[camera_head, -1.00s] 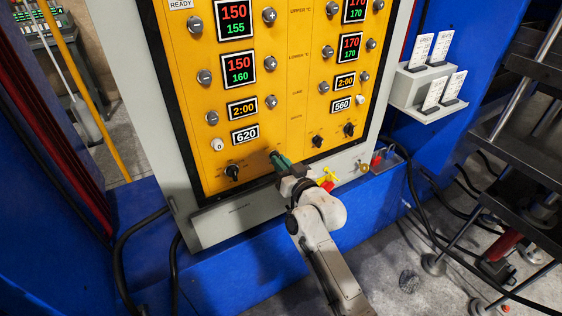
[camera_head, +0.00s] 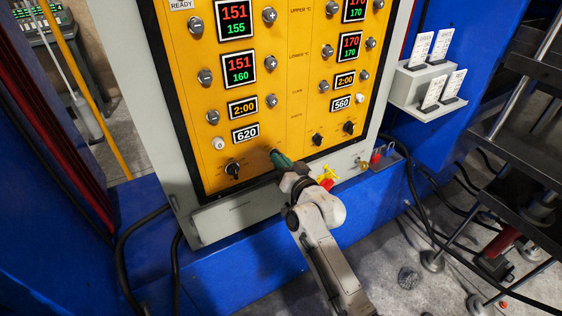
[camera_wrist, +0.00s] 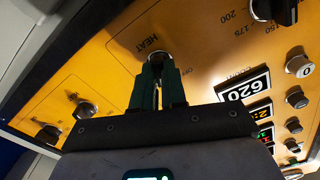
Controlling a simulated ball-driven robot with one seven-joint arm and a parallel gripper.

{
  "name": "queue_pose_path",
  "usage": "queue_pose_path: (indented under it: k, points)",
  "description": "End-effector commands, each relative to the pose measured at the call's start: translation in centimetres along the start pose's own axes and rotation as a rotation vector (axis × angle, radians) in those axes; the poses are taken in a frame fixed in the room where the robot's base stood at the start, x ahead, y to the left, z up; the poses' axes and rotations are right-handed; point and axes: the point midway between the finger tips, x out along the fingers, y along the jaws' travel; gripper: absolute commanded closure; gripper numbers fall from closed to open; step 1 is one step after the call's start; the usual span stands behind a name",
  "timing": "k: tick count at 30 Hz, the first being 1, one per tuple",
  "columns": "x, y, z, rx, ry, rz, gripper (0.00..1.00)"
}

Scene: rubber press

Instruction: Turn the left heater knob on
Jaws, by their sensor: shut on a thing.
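My gripper (camera_head: 277,156) has green fingers and reaches the lower middle of the yellow panel (camera_head: 290,100). In the wrist view the fingers (camera_wrist: 158,68) are closed around the left heater knob (camera_wrist: 159,57). The labels HEAT and OFF are printed beside this knob. Most of the knob is hidden between the fingers, so its pointer direction cannot be told. In the head view the fingers cover the knob.
A black dial (camera_head: 232,170) with a temperature scale sits left of my gripper. Two black knobs (camera_head: 317,140) (camera_head: 349,128) are to the right. Displays (camera_head: 236,68) show red and green numbers.

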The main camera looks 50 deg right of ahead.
Motion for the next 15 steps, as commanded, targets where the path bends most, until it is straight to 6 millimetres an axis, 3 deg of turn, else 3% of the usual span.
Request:
queue_pose_path:
  k: [8,15]
  points:
    - [-0.02,0.04,0.04,0.001,0.0,0.0,0.63]
    - [-0.05,0.02,0.03,0.0,0.0,0.0,0.63]
